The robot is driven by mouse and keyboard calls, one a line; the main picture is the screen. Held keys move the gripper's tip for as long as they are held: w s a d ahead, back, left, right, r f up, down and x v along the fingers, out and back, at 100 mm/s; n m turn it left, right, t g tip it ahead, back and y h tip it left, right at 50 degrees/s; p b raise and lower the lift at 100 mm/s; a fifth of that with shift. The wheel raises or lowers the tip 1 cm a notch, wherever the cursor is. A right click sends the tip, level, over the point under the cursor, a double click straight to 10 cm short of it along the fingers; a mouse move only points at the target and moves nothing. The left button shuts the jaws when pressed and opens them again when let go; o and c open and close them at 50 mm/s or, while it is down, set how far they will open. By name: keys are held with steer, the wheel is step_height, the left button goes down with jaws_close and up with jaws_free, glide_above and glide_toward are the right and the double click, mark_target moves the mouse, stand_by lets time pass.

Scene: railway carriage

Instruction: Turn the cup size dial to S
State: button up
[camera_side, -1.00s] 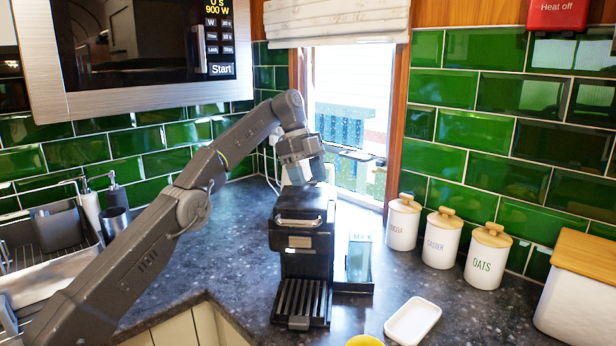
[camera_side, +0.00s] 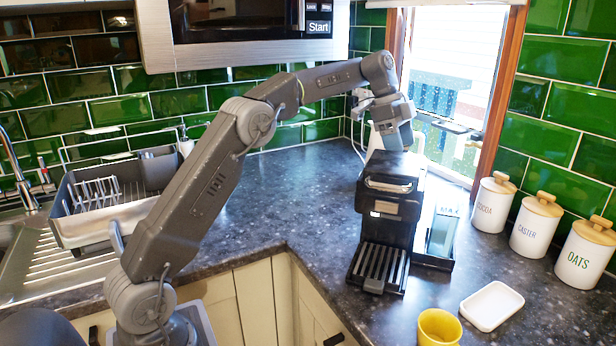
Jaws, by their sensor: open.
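The black coffee machine (camera_side: 390,205) stands upright on the dark speckled counter, with a slatted drip tray at its front and a clear tank at its right side. The cup size dial cannot be made out, nor can the S mark. My gripper (camera_side: 397,143) points down at the rear top of the machine. Its fingertips are small and partly lost against the dark machine, so I cannot tell whether they touch it. It is open, and I see nothing held in it.
A yellow cup (camera_side: 438,328) and a white dish (camera_side: 491,306) are in front, right of the machine. Three lidded canisters, including the oats canister (camera_side: 585,258), line the right wall. A dish rack (camera_side: 110,200) stands left. The microwave (camera_side: 250,35) hangs above. Counter left of the machine is clear.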

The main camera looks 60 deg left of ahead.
steer(key=n+t, duration=0.1)
steer(key=n, duration=0.2)
steer(key=n+t+y, duration=0.1)
steer(key=n, duration=0.2)
steer(key=shift+s+d, duration=0.1)
steer(key=n+y, duration=0.1)
steer(key=n, duration=0.1)
steer(key=n+y, duration=0.1)
steer(key=n, duration=0.1)
steer(key=shift+n+t, duration=0.3)
steer(key=shift+n, duration=0.1)
steer(key=shift+r+n, duration=0.15)
steer(key=shift+n, duration=0.25)
steer(key=d+v, duration=0.1)
steer(key=v, duration=1.2)
steer(key=s+d+f, duration=0.3)
steer(key=s, duration=0.4)
steer(key=s+d+f+n, duration=0.1)
steer(key=s+d+f, duration=0.2)
steer(key=s, duration=0.5)
steer(key=s+d+f+y, duration=0.1)
steer(key=s+d+f, duration=0.2)
steer(key=s, duration=0.5)
steer(key=shift+s+f+n+t, duration=0.3)
steer(key=shift+f+t, duration=0.1)
steer(key=shift+f, duration=0.3)
